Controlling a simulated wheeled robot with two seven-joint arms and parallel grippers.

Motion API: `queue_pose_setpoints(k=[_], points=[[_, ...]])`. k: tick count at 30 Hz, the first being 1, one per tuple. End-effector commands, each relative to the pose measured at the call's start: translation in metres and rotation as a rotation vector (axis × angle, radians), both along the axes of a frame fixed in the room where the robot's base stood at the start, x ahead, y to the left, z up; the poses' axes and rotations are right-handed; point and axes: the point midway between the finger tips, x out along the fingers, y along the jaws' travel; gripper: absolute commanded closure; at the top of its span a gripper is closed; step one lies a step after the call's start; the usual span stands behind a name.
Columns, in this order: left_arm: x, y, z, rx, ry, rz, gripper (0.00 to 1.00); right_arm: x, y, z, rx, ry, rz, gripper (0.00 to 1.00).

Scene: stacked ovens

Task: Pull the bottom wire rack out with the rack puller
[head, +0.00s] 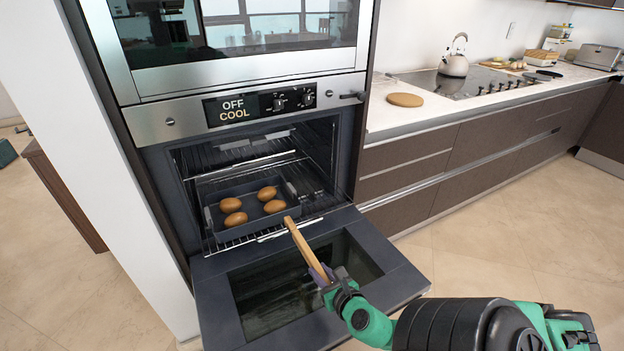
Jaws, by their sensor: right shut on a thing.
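The lower oven's door (398,266) is folded down. The bottom wire rack (312,214) sits inside the oven and bears a dark tray (285,219) with several brown, potato-like items (235,219). My right gripper (326,276) is shut on the wooden rack puller (306,248), above the open door. The puller's far end is at the rack's front edge; I cannot tell whether it is hooked on. My left gripper is not in view.
An upper oven (235,70) stands above. The lower oven's panel (260,104) reads OFF COOL. A counter (440,111) with a kettle (453,65) and a round wooden board (405,100) runs to the right. The floor (500,245) at right is clear.

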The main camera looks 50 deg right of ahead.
Motion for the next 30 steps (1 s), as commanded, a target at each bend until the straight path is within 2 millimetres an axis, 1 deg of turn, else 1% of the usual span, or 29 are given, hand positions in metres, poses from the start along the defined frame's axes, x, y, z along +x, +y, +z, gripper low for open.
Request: queue_pose_setpoints(k=[1, 9, 12, 15, 19, 26, 28, 30], points=[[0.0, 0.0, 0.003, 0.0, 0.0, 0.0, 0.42, -0.009, 0.003, 0.001, 0.001, 0.004, -0.001, 1.0], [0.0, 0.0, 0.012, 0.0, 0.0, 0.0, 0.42, -0.053, 0.018, 0.001, 0.001, 0.004, 0.0, 1.0], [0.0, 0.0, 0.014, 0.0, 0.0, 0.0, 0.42, -0.067, 0.023, 0.001, 0.001, 0.003, -0.001, 1.0], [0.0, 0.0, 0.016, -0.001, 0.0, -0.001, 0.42, -0.075, 0.026, 0.001, 0.001, 0.002, 0.0, 1.0], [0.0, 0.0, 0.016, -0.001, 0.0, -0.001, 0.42, -0.08, 0.028, 0.001, 0.0, 0.0, 0.0, 1.0], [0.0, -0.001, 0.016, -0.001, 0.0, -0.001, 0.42, -0.08, 0.028, 0.0, 0.0, -0.001, 0.0, 1.0], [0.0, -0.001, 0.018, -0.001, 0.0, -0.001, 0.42, -0.08, 0.028, 0.003, 0.0, -0.001, 0.0, 1.0], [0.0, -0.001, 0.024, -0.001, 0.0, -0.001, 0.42, -0.08, 0.028, 0.009, 0.0, -0.001, 0.0, 1.0]])
